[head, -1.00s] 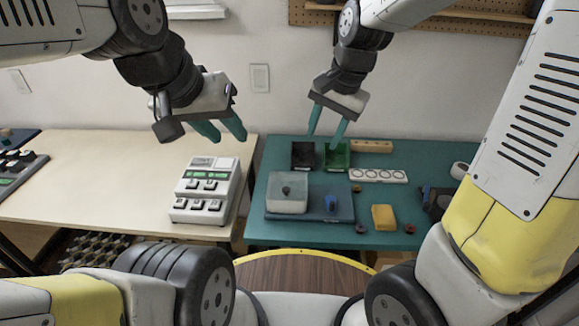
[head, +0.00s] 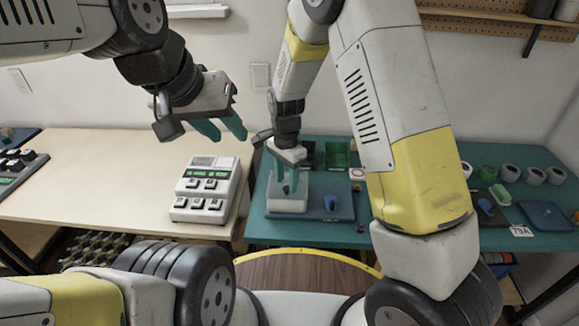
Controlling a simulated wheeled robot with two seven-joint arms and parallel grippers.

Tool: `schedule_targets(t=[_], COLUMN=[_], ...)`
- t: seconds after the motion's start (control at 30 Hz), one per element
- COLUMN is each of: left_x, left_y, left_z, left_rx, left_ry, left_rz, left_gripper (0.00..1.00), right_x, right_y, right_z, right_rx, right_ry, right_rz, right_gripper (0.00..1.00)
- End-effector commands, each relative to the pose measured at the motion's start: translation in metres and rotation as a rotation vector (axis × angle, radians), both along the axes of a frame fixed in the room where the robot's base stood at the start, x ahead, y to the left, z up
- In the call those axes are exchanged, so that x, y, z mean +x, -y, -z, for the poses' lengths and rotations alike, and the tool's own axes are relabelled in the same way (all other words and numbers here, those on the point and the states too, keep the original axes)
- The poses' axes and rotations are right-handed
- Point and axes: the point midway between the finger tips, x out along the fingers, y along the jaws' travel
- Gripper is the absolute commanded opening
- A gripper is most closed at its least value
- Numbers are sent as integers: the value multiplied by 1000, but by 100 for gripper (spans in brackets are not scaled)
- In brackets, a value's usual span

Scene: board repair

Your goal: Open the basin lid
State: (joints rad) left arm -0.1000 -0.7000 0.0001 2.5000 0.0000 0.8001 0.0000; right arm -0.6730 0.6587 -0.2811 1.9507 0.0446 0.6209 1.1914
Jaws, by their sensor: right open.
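The basin (head: 288,206) is a pale box with a translucent lid on the left part of a blue mat (head: 332,204) on the teal table. The lid's dark knob (head: 287,189) shows between the fingers of my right gripper (head: 286,184). That gripper points down over the lid, open, with its teal fingers on either side of the knob; I cannot tell whether they touch it. My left gripper (head: 222,132) hangs in the air above the cream table, with its two fingers apart and nothing between them.
A grey-white device with buttons (head: 206,190) stands on the cream table to the left. A blue item (head: 331,202) lies on the mat beside the basin. A green bin (head: 337,153) stands behind. My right arm hides part of the teal table (head: 270,236).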

Motion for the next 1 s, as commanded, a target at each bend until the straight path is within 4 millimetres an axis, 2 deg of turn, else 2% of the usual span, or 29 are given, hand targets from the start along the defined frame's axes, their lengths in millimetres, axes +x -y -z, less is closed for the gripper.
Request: schedule_targets(t=[0.17,0.43,0.47,0.6,0.7,1.0], left_x=[0,0,0,0,0,0], left_y=[0,0,0,0,0,0], left_z=[0,0,0,0,0,0], left_rx=[0,0,0,0,0,0], left_ry=[0,0,0,0,0,0], left_rz=[0,0,0,0,0,0], left_gripper=[36,36,36,36,36,36], right_x=[0,0,0,0,0,0], right_y=[1,0,0,0,0,0], right_z=[15,17,17,17,17,17], right_rx=[-1,0,0,0,0,0], right_ry=[-1,0,0,0,0,0], right_rz=[0,0,0,-1,-1,-1], right_gripper=[45,45,43,15,0,0])
